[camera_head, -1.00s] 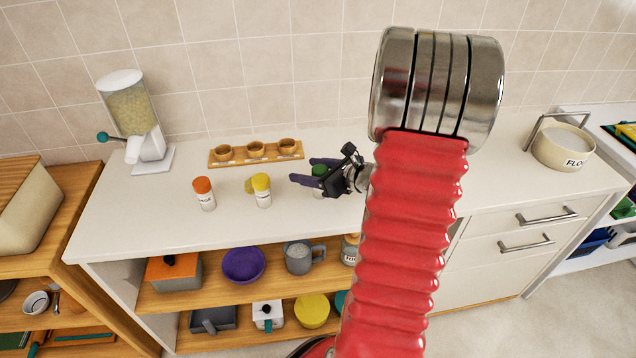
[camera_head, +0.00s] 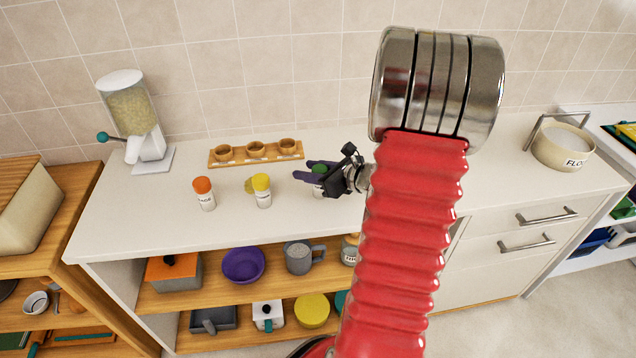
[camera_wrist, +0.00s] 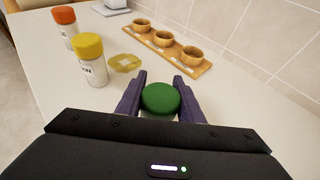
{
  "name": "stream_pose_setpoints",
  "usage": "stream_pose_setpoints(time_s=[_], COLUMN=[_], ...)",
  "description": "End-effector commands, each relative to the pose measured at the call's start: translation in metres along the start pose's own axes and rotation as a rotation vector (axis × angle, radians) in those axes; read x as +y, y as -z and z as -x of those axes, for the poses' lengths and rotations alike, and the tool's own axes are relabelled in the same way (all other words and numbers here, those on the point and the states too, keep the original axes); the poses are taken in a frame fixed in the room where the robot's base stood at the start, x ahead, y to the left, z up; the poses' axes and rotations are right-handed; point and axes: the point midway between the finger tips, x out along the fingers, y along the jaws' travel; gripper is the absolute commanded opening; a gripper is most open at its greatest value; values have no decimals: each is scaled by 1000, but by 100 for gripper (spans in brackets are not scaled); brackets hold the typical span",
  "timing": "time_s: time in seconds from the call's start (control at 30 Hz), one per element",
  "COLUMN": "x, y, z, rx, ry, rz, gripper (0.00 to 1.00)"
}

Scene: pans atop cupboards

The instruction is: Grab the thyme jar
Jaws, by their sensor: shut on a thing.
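A jar with a green lid (camera_wrist: 160,98) stands between the two purple fingers of my gripper (camera_wrist: 159,92), which are shut on it. In the head view the green lid (camera_head: 319,168) shows just behind my gripper (camera_head: 316,178), and most of the jar's body is hidden. Its label cannot be read. The jar is at the white counter top (camera_head: 240,228). A yellow-lidded jar (camera_head: 262,190) and an orange-lidded jar (camera_head: 204,194) stand upright to the left, apart from my gripper.
A wooden rack (camera_head: 255,153) with three round holders stands behind the jars. A flat yellowish round patch (camera_wrist: 125,63) lies near the yellow-lidded jar. A dispenser (camera_head: 135,120) stands at the back left, and a flour pot (camera_head: 562,148) at the right.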

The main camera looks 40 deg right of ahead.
Motion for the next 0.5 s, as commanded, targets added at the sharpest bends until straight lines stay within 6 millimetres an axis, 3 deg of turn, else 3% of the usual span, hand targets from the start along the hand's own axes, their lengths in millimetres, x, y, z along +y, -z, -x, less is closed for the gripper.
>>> stream_pose_setpoints(time_s=[0.5], x=[0], y=[-8], z=[3], rx=[-1], ry=[0], rz=[3], gripper=[9])
